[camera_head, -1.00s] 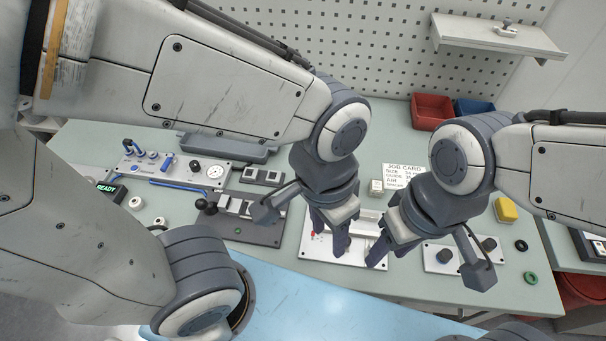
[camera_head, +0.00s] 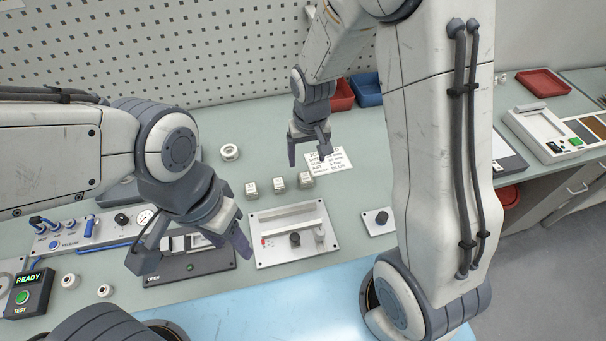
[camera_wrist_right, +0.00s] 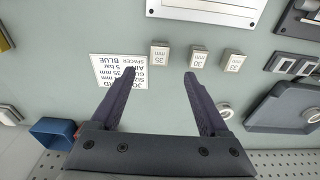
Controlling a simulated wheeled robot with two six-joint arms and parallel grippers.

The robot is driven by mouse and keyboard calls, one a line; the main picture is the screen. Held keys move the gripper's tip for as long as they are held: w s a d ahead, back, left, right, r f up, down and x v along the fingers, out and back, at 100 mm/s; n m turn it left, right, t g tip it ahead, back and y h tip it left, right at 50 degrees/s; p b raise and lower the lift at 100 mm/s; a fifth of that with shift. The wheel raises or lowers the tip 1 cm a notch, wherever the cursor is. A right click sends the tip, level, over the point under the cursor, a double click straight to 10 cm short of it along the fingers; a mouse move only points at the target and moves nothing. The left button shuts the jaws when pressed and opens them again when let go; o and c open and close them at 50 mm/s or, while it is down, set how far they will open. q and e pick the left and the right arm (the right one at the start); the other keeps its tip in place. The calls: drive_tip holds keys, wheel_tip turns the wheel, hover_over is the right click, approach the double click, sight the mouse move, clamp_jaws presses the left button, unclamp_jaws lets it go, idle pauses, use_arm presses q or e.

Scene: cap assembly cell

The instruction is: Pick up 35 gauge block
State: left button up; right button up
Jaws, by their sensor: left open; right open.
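Three small gauge blocks stand in a row on the bench. The one nearest the job card (camera_head: 327,160) reads as 35 mm in the right wrist view, where it is the leftmost block (camera_wrist_right: 159,54); it is the rightmost in the head view (camera_head: 306,181). My left gripper (camera_head: 222,240) is open over the dark fixture.
A metal plate (camera_head: 263,255) with a rail and knob lies in front of the blocks. A white ring-shaped part (camera_head: 229,152) stands behind left. Red (camera_head: 342,95) and blue (camera_head: 368,90) bins sit at the back by the pegboard.

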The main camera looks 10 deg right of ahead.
hover_over(305, 177)
drive_tip(key=s, duration=0.1)
wheel_tip(305, 177, down, 4)
drive_tip(key=shift+f, duration=0.15)
drive_tip(key=shift+w+f+p, duration=0.2)
drive_tip(key=shift+f+p, duration=0.25)
drive_tip(key=shift+f, duration=0.85)
drive_tip(key=shift+w+f+p, duration=0.2)
drive_tip(key=shift+f+p, duration=0.25)
drive_tip(key=shift+f, duration=0.85)
clamp_jaws()
